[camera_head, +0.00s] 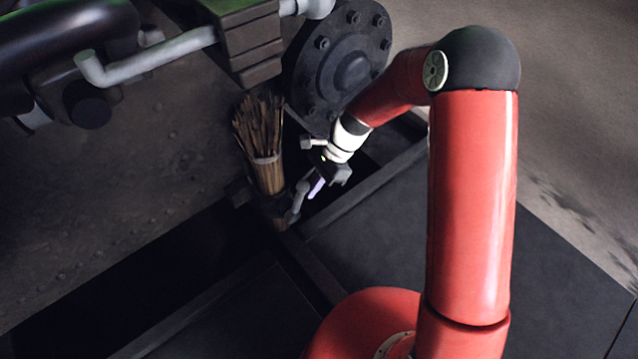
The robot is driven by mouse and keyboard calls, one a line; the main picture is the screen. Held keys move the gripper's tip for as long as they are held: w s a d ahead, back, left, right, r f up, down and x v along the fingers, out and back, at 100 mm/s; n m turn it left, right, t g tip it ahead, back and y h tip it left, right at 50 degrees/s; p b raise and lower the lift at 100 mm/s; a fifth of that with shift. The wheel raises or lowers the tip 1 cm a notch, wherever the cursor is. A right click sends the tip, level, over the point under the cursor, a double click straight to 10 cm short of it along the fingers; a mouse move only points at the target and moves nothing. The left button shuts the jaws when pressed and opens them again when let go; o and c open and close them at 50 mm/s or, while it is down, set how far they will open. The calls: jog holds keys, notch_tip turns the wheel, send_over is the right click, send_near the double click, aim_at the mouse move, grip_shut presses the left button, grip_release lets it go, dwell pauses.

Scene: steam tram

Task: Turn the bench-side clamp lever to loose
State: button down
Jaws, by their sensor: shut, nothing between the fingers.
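My gripper (315,189) is shut and points down and to the left at the end of my red and white arm. It is small in the picture, and the gap between its fingers cannot be made out. A small grey lever-like piece (296,204) is right beside its fingertips, just right of the foot of a stick bundle. This looks like the clamp lever. I cannot tell whether the fingertips touch it or which way it is set. The clamp body is dark and hard to make out.
The bundle of sticks (259,142), bound with a band, stands upright left of my gripper. A bolted round flange (345,62) and a stepped block with pipes (248,45) are above. A dark raised rail (366,185) runs close to the right of my gripper. Flat dark panels (380,235) are in front.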

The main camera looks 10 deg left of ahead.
jog(key=shift+a+r, duration=0.1)
jog(key=shift+r, duration=0.05)
jog(key=shift+s+a+r+t+h+p, duration=0.1)
jog(key=shift+s+t+h+p, duration=0.15)
jog(key=shift+p, duration=0.2)
